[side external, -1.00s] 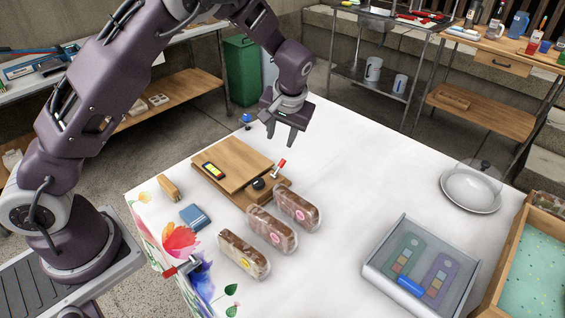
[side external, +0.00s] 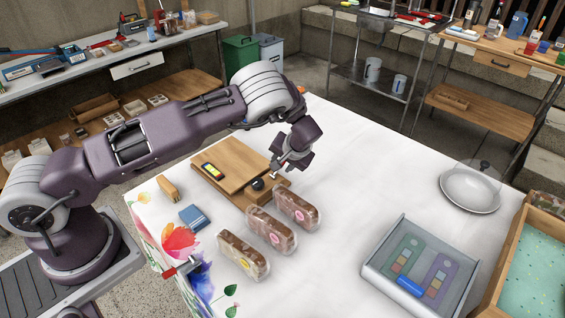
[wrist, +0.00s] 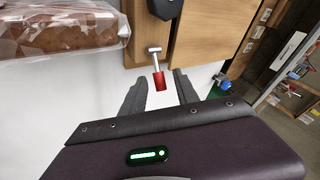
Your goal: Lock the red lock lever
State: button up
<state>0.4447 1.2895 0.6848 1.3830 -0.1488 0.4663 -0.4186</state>
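The lock lever is a short metal rod with a red grip (wrist: 159,80), mounted at the edge of a wooden board (side external: 232,164). In the wrist view the red grip lies between the tips of my gripper's (wrist: 160,92) two dark fingers, with white table visible on both sides of it. My gripper is open, and neither finger is seen touching the lever. In the side view my gripper (side external: 281,168) is low at the board's right corner and mostly hides the lever. A black knob (side external: 258,184) sits on the board beside it.
Wrapped loaves (side external: 270,228) lie just in front of the board; one (wrist: 65,30) is close to my gripper in the wrist view. A blue box (side external: 195,217) and a wooden brush-like item (side external: 168,188) lie at left. A clear bin (side external: 420,268) and plate (side external: 470,190) stand right.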

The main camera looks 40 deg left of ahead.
grip_shut()
jog(key=shift+w+f+g, duration=0.25)
jog(key=shift+g, duration=0.55)
jog(key=shift+o, duration=0.5)
grip_release()
